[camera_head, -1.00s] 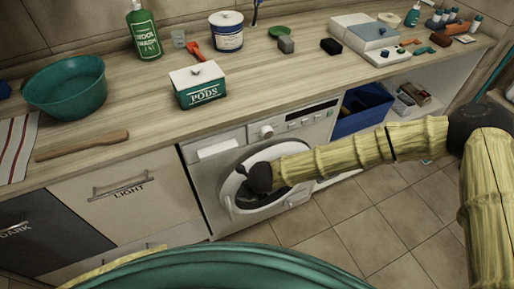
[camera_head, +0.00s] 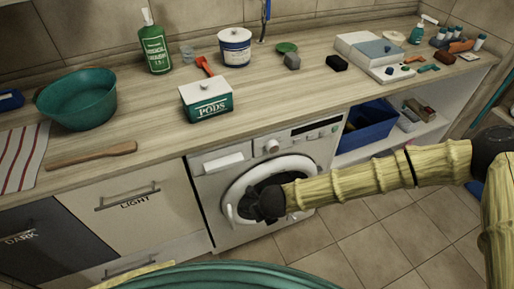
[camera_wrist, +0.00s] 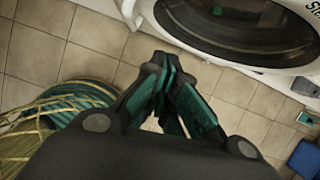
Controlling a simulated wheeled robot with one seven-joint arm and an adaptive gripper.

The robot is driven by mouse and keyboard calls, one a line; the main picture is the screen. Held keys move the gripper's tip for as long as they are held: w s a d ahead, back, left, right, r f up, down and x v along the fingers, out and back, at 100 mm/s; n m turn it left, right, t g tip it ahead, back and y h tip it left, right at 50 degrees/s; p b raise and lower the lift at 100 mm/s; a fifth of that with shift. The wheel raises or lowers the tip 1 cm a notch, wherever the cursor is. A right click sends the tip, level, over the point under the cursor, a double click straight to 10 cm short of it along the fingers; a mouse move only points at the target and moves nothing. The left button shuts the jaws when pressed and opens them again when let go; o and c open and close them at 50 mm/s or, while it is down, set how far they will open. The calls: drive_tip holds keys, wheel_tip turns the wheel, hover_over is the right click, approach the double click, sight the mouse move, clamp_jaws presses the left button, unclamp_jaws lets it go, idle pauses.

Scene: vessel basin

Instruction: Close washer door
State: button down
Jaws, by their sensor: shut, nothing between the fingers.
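The white front-loading washer (camera_head: 212,205) stands under the counter. Its round door (camera_head: 240,181), with a white ring and dark glass, lies against or very near the front; I cannot tell if it is fully shut. In the wrist view the door's rim and dark glass (camera_wrist: 235,30) fill the upper right. My dark gripper (camera_head: 268,204) is in front of the door and hides part of the glass. In the wrist view my gripper (camera_wrist: 163,62) has its fingertips together and empty, apart from the door in the picture.
A LIGHT drawer (camera_head: 120,215) is left of the washer, and a blue bin (camera_head: 368,125) stands on the shelf to the right. The counter (camera_head: 270,100) above holds a PODS box (camera_head: 206,98), bottles and a green bowl (camera_head: 78,95). The tiled floor (camera_head: 385,245) at right is clear.

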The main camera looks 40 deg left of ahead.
drive_tip(key=v, duration=0.8)
drive_tip(key=shift+s+r+b, duration=0.2)
drive_tip(key=shift+b, duration=0.25)
drive_tip(key=shift+d+f, duration=0.1)
drive_tip(key=s+d+f+n+h, duration=0.1)
drive_tip(key=d+f+n, duration=0.5)
drive_tip(key=d, duration=0.5)
drive_tip(key=s+d+f+n+h, duration=0.1)
drive_tip(key=d+f+n, duration=0.4)
drive_tip(key=d+f, duration=0.45)
drive_tip(key=s+d+n, duration=0.3)
drive_tip(key=d, duration=0.6)
drive_tip(key=s+d+n+g+h, duration=0.1)
drive_tip(key=s+d+n, duration=0.2)
drive_tip(key=d, duration=0.6)
drive_tip(key=s+d+n+h, duration=0.1)
drive_tip(key=s+d+n, duration=0.3)
drive_tip(key=d, duration=0.5)
drive_tip(key=shift+d+f+n+g, duration=0.2)
drive_tip(key=shift+d+n+g, duration=0.2)
drive_tip(key=shift+n, duration=0.3)
drive_tip(key=shift+s, duration=0.1)
